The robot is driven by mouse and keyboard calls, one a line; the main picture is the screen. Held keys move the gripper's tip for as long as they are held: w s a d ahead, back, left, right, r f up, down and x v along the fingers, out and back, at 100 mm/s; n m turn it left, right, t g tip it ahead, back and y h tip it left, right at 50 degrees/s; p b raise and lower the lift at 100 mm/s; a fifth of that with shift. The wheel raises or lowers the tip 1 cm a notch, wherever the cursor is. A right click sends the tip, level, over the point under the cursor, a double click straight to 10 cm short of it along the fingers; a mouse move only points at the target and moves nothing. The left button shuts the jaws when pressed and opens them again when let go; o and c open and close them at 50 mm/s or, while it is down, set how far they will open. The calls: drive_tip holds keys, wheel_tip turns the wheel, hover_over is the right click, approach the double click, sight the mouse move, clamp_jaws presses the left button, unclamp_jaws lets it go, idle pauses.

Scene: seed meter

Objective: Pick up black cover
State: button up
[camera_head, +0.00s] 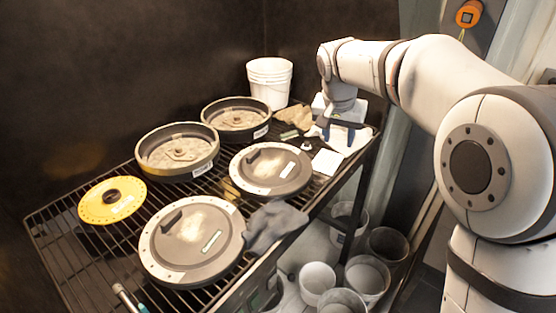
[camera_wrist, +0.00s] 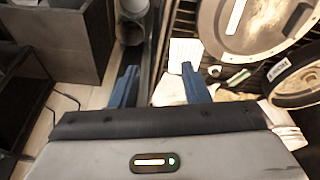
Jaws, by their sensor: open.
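Two round dark covers with worn pale centres and raised handles lie on the wire rack. The nearer cover (camera_head: 175,265) is at the front, with a grey cloth against its right side. The farther cover (camera_head: 270,190) is nearer the rack's right edge; a round cover (camera_wrist: 265,35) also shows at the upper right of the wrist view. My gripper (camera_head: 338,133) is open and empty at the rack's far right corner, beyond the farther cover. Its two blue fingers show in the wrist view (camera_wrist: 158,72), with nothing held between them.
Two dark round housings (camera_head: 178,165) (camera_head: 236,128) and a yellow disc (camera_head: 112,203) lie on the left of the wire rack (camera_head: 75,258). A white bucket (camera_head: 269,82) stands behind. The grey cloth (camera_head: 272,225) overlaps the rack's right edge. Several buckets (camera_head: 318,280) stand below.

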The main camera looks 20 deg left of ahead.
drive_tip(key=w+a+f, duration=0.1)
drive_tip(key=a, duration=0.6)
drive_tip(key=w+a+f, duration=0.2)
drive_tip(key=a, duration=0.5)
drive_tip(key=t, duration=0.1)
approach(253, 152)
drive_tip(key=f, duration=0.1)
drive_tip(key=shift+m, duration=0.3)
drive_tip(key=p+x, duration=0.2)
drive_tip(key=x, duration=0.5)
drive_tip(key=shift+w+f+p, duration=0.15)
drive_tip(key=shift+f+p, duration=0.1)
drive_tip(key=shift+p, duration=0.1)
drive_tip(key=shift+c, duration=0.5)
clamp_jaws()
